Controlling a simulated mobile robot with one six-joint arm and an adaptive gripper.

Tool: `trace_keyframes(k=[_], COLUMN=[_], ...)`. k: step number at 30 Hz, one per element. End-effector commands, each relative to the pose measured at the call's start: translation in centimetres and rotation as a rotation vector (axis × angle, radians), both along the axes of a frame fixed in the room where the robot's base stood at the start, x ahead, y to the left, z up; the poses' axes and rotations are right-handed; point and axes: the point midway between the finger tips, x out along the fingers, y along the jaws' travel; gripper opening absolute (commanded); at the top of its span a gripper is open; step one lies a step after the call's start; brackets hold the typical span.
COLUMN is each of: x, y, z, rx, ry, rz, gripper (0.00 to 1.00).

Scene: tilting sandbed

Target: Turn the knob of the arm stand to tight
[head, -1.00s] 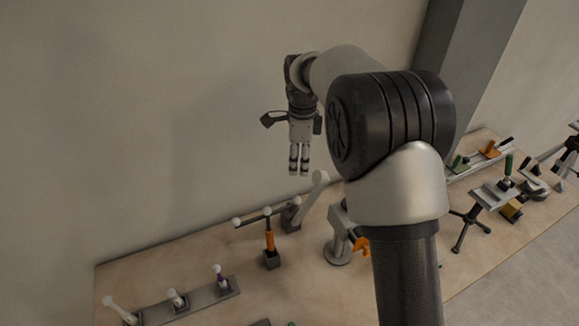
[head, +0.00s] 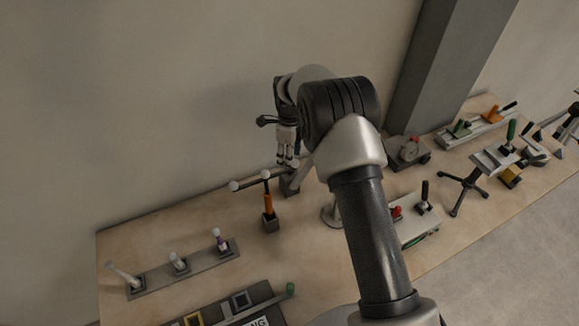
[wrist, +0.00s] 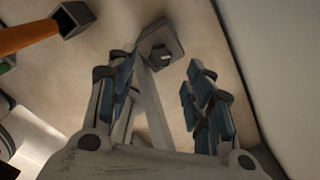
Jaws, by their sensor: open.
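The arm stand (head: 329,214) shows only as part of its round grey base in the head view, left of my forearm. Its post and knob are hidden behind my arm there. In the wrist view a pale rounded shape with a bit of orange (wrist: 30,128) shows at the lower left edge; I cannot tell if it is the stand. My gripper (head: 287,162) is open and empty, pointing down, behind and left of the stand. In the wrist view its fingers (wrist: 158,95) are apart, with a grey lever below between them.
The grey lever (head: 297,178) on a square base stands under my gripper. A T-handle with an orange stem (head: 268,204) is just left. A row of levers (head: 185,266) lies front left. The wall rises behind the table, and bare table (head: 165,235) lies at left.

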Motion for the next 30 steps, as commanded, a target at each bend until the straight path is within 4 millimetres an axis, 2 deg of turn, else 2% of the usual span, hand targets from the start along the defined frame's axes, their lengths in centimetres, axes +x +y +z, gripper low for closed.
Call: trace_keyframes(k=[1,3,10,21,30], x=[-0.1,0.0,0.0,0.0,0.0], y=[0.0,0.0,0.0,0.0,0.0], z=[-1.2,-2.4,-4.9,-5.3,-5.2], rx=[-0.001,0.000,0.000,0.000,0.000], ry=[0.004,0.002,0.000,0.000,0.000], rz=[0.000,0.000,0.000,0.000,0.000], gripper=[0.48,0.48,0.48,0.47,0.27])
